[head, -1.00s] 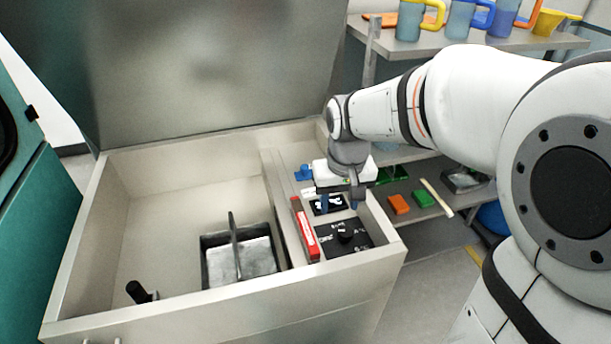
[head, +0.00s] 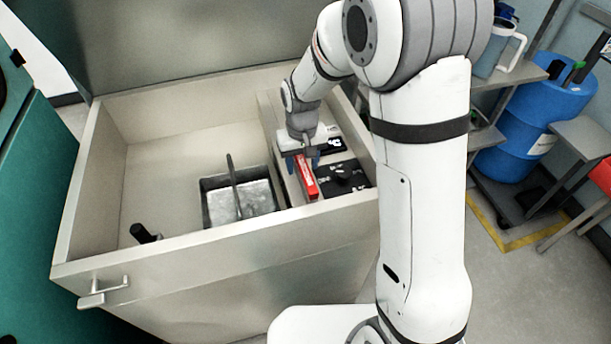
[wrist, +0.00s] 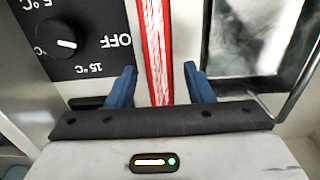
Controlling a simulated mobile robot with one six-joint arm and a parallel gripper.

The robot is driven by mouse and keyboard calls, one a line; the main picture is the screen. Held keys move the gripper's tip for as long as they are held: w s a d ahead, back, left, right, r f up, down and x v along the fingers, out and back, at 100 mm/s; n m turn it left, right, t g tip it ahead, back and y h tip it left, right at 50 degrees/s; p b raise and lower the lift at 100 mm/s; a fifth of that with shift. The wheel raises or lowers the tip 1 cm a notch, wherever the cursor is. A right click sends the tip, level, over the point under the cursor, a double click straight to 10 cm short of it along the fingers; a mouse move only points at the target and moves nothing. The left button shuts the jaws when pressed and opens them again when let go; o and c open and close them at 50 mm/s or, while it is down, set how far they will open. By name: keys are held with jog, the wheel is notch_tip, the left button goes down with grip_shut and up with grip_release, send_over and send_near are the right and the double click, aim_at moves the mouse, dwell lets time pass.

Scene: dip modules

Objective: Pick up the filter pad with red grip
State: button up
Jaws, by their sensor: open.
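The red-gripped filter pad (head: 307,184) stands as a narrow red bar on the ledge between the basin and the dark control panel. In the wrist view my gripper (wrist: 159,74) straddles the strip, with a gap on both sides. The fingers' height relative to the pad is hard to tell.
The control panel (head: 357,179) with a black knob is right of the pad. A metal basket (head: 211,217) with an upright handle is on the left in the basin. A black fitting (head: 145,233) is at the basin's front left. A blue barrel (head: 525,125) stands far right.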

jog(key=shift+f, duration=0.45)
grip_shut()
